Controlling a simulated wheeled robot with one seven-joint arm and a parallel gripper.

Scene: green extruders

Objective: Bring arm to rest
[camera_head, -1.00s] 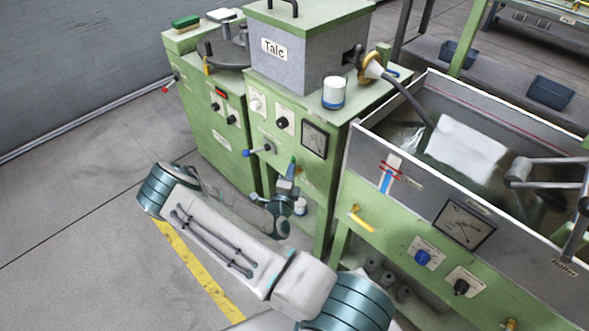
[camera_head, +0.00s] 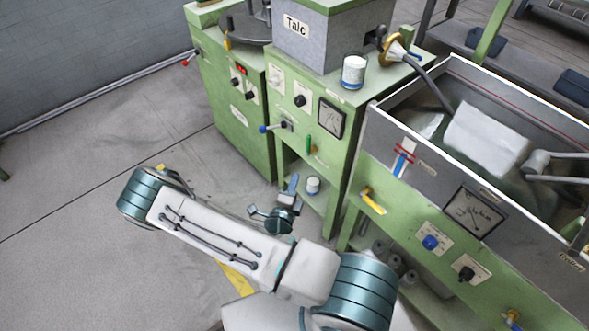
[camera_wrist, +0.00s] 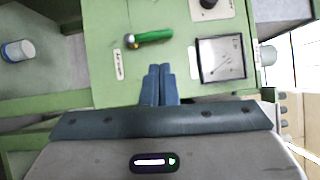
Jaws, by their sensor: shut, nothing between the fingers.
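My arm (camera_head: 215,232) is folded in front of the green machines in the head view, with its elbow at the left. My gripper (camera_head: 293,183) shows beyond the forearm, close to the front of the Talc machine. In the wrist view my gripper (camera_wrist: 158,82) has its two blue fingers side by side, shut with nothing between them. Behind the fingers in that view is the green panel (camera_wrist: 115,75), with a green-handled lever (camera_wrist: 152,37) above and to the left of the fingertips and a dial gauge (camera_wrist: 221,58) to the right.
The grey Talc box (camera_head: 318,38) tops the middle machine, with a white-and-blue can (camera_head: 354,71) beside it. A second can (camera_head: 313,186) stands on the lower shelf. The water trough (camera_head: 381,135) is at the right. Open floor (camera_head: 75,170) lies at the left.

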